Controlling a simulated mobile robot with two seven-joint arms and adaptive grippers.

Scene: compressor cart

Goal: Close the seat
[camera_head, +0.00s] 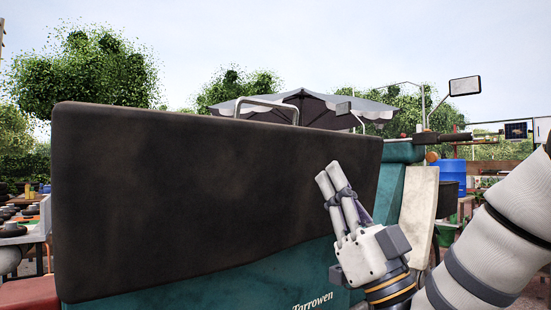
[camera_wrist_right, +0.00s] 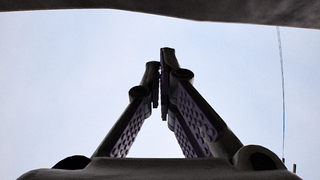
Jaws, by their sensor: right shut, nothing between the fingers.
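The seat (camera_head: 200,190) is a large dark brown-black padded slab that fills the left and middle of the head view. It stands tilted up, its broad face toward me, above the teal cart body (camera_head: 245,285). My right gripper (camera_head: 329,172) is in front of the seat's right part in the head view, fingers pointing up and left. Its fingers are together and empty. In the right wrist view the closed fingertips (camera_wrist_right: 161,62) point up against sky, and a dark edge (camera_wrist_right: 200,8), probably the seat, crosses the top. Whether they touch the seat I cannot tell. My left gripper is out of view.
A handlebar (camera_head: 440,137) and mirror (camera_head: 465,86) rise at the right, beside a cream panel (camera_head: 418,215). A metal rail (camera_head: 266,103) shows behind the seat. A blue barrel (camera_head: 453,172) and a cluttered table (camera_head: 22,238) stand farther off.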

